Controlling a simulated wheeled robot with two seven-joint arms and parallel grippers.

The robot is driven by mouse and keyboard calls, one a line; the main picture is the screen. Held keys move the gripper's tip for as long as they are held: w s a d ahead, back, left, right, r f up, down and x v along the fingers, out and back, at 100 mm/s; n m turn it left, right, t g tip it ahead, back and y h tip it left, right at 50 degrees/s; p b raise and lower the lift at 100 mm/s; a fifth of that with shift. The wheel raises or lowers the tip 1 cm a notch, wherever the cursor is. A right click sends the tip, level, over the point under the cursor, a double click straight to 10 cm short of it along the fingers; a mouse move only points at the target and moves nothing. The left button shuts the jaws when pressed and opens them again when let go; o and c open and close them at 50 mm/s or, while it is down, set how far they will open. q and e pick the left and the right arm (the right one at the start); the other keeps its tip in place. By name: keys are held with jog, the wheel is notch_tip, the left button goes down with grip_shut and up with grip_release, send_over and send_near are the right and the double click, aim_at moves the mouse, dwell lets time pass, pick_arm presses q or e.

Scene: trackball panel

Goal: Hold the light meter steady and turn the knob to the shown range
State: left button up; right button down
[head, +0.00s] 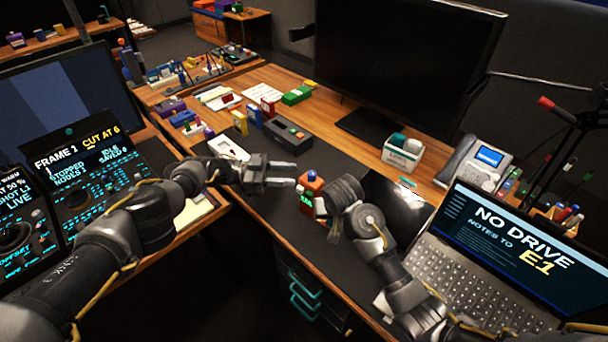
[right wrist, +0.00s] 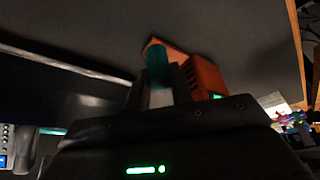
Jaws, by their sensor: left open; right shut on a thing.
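The light meter is a small orange box (head: 311,188) standing on the dark desk mat, with a blue cap on top and a green lit label on its front. My right gripper (head: 326,204) is shut on it from the right; its fingertips are mostly hidden by my wrist. In the right wrist view the orange body (right wrist: 204,76) sits at the fingers, beside a teal rounded part (right wrist: 157,65). My left gripper (head: 292,174) is open and empty, its fingers pointing at the meter from the left, seemingly just short of it. I cannot make out the knob's setting.
A grey device (head: 286,134) lies behind the meter. A control panel (head: 90,175) fills the left. The mat between is mostly clear.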

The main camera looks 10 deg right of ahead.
aim_at(311, 173)
pick_arm(q)
jog(key=shift+w+a, duration=0.2)
jog(key=shift+a, duration=1)
jog(key=shift+w+a, duration=0.2)
jog(key=shift+a, duration=0.95)
jog(key=shift+o, duration=0.2)
notch_tip(311, 173, up, 8)
jog(key=w+a+m+y, duration=0.1)
jog(key=w+y, duration=0.1)
jog(key=s+d+f, duration=0.1)
jog(key=d+f, duration=0.1)
jog(key=d, duration=0.2)
jog(key=s+d+f+y, duration=0.1)
jog(key=d+f, duration=0.1)
jog(key=d, duration=0.2)
jog(key=s+d+f+n+t+y, duration=0.1)
jog(key=s+d+f, duration=0.1)
jog(key=d, duration=0.3)
jog(key=shift+f, duration=0.55)
